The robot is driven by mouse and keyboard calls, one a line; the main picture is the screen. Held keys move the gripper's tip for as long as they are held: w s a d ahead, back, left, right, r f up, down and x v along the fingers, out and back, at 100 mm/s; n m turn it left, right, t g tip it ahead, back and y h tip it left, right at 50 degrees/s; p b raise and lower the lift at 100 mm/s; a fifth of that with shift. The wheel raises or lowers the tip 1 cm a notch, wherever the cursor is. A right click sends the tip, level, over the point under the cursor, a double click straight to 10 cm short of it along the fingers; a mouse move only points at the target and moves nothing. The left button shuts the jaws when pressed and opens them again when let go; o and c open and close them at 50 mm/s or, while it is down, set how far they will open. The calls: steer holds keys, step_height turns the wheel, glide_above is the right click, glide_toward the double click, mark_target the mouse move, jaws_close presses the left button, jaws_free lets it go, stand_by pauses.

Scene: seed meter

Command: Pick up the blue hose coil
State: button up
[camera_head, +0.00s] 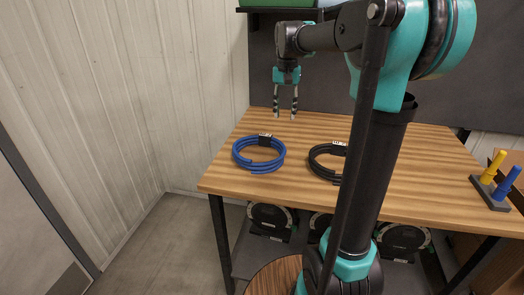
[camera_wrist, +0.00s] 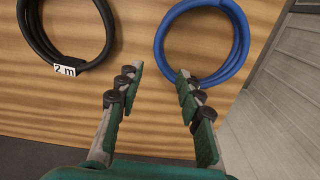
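The blue hose coil (camera_head: 257,164) lies flat on the left part of the wooden table in the head view, with a black tag block on its far side. It also shows at the top of the wrist view (camera_wrist: 160,45), partly cut off by the frame edge. My gripper (camera_head: 284,115) hangs fingers down above the table, behind and slightly right of the blue coil. In the wrist view my gripper (camera_wrist: 159,72) is open, with nothing between its fingers. Its right finger overlaps the near edge of the coil in the picture; I see no grip on it.
A black hose coil (camera_head: 318,163) lies to the right, partly behind my arm; its "2 m" label (camera_wrist: 65,70) shows in the wrist view. A stand with yellow and blue pegs (camera_head: 490,194) is at the table's right end. Dark reels (camera_head: 270,218) sit below. A wall stands left.

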glide_toward(283, 150)
steer(key=f, duration=0.2)
steer(key=w+f, duration=0.1)
steer(key=f, duration=0.2)
steer(key=shift+f, duration=0.25)
steer(key=shift+s+f, duration=0.2)
steer(key=shift+f, duration=1.25)
steer(key=shift+s+f, duration=0.15)
steer(key=shift+f, duration=1.25)
steer(key=shift+c, duration=0.2)
jaws_close()
